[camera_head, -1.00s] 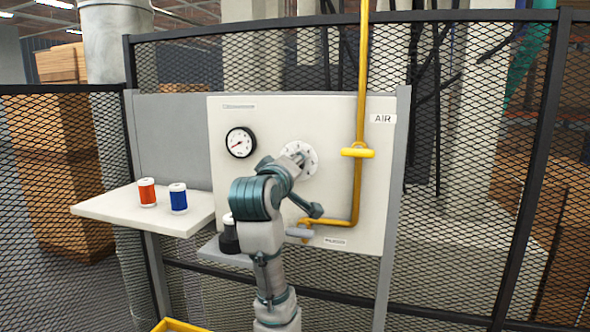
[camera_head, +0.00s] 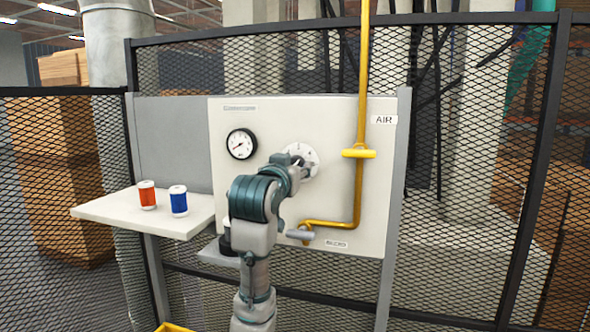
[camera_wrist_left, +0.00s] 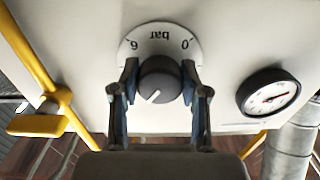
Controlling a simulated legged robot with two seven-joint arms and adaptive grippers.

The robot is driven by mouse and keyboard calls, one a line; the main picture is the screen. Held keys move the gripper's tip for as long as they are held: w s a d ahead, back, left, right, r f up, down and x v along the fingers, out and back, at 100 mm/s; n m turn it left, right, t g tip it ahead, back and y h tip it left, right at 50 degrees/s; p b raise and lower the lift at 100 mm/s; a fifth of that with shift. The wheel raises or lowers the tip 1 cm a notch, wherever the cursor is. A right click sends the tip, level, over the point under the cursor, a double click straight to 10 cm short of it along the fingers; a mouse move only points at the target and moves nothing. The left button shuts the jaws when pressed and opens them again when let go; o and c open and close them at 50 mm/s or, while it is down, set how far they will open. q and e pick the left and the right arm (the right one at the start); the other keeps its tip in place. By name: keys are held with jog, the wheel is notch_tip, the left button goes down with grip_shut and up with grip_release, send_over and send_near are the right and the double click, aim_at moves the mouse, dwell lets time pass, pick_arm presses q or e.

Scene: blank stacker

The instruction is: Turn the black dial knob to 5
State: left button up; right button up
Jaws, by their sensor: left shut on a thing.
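The black dial knob (camera_wrist_left: 160,82) is on a round white dial plate (camera_wrist_left: 188,60) on the pale panel, and the plate also shows in the head view (camera_head: 312,158). In the wrist view the plate looks upside down, with 6 at upper left, 0 at upper right and "bar" between. The knob's white pointer line points down and left, away from "bar". Other numerals are hidden or unreadable. My left gripper (camera_wrist_left: 159,92) is shut on the knob, one finger on each side. In the head view my gripper (camera_head: 296,166) covers the knob. My right gripper is out of view.
A pressure gauge (camera_head: 241,144) is left of the dial. A yellow pipe (camera_head: 361,100) with a yellow valve handle (camera_head: 358,153) runs at the right.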

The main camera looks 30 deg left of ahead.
pick_arm(q)
jog(key=m, duration=0.5)
jog(key=shift+w+f+m+p, duration=0.1)
jog(key=shift+f+m+p, duration=0.05)
jog(key=shift+m+p, duration=0.15)
jog(key=m+p, duration=0.1)
jog(key=m, duration=0.3)
jog(key=shift+a+m, duration=0.1)
jog(key=shift+m, duration=0.2)
jog(key=shift+f, duration=0.1)
jog(key=o, duration=1)
jog(key=shift+o, duration=0.7)
jog(key=shift+w, duration=0.1)
jog(key=shift+s+r, duration=0.2)
jog(key=shift+s, duration=0.2)
jog(key=v, duration=1.1)
jog(key=shift+f, duration=0.2)
